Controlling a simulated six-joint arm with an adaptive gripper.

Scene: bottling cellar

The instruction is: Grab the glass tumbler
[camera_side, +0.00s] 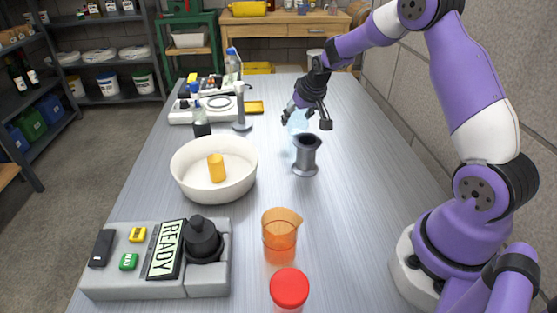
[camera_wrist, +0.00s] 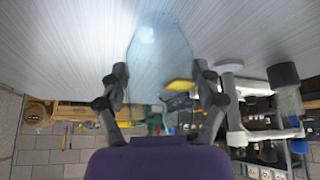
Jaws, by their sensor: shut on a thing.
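The glass tumbler (camera_side: 298,122) is pale blue and see-through, in the side view at the far half of the table. It stands out faintly just behind a dark grey flared spool. My gripper (camera_side: 304,112) reaches down to it from above and is shut on it. In the wrist view the tumbler (camera_wrist: 160,45) shows as a clear bluish shape between the two fingers of my gripper (camera_wrist: 163,75). I cannot tell whether its base touches the table.
The grey spool (camera_side: 306,157) stands close in front of the tumbler. A white bowl (camera_side: 188,188) holds a yellow cylinder. An orange beaker (camera_side: 280,240), a red-lidded jar (camera_side: 289,287) and a READY panel (camera_side: 165,257) stand nearer. Table right of the spool is clear.

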